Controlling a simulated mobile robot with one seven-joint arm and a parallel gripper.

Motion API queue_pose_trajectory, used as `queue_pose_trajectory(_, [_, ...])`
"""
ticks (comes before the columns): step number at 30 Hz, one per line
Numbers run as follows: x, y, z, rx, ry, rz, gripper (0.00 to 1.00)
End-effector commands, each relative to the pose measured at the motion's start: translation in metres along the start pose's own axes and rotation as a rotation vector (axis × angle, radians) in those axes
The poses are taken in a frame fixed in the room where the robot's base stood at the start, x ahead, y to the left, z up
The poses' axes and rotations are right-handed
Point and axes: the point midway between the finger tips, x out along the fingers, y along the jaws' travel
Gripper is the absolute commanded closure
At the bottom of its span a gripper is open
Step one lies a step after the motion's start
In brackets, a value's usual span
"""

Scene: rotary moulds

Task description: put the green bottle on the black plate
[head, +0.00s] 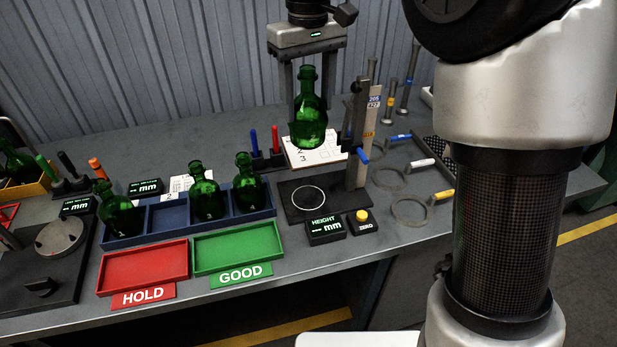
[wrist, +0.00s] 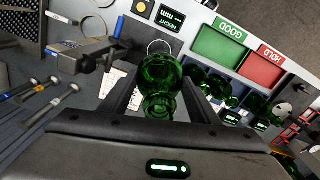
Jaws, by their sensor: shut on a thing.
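A green bottle (head: 308,112) is held upright in my gripper (head: 308,90), with a finger on either side of its neck and upper body. It hangs in the air above and behind the black plate (head: 294,210), a dark flat base with a white ring on it. In the wrist view the bottle (wrist: 160,75) sits between the fingers of my gripper (wrist: 163,85) and hides most of the plate. Only part of the white ring shows past the bottle there.
A height gauge column (head: 357,140) rises at the plate's back right. A height display (head: 325,230) and zero button box (head: 361,222) stand in front. A blue rack (head: 168,215) with green bottles, a red HOLD tray (head: 146,267) and a green GOOD tray (head: 238,247) lie left.

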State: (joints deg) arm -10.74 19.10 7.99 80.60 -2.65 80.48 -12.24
Motion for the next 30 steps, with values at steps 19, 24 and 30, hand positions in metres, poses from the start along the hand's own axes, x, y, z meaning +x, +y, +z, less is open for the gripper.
queue_pose_trajectory(19, [0.124, 0.0, 0.001, -0.001, -0.002, 0.0, 0.93])
queue_pose_trajectory(24, [0.136, 0.0, 0.0, -0.001, 0.001, 0.001, 0.93])
queue_pose_trajectory(30, [0.159, 0.0, 0.0, -0.001, -0.001, 0.0, 0.93])
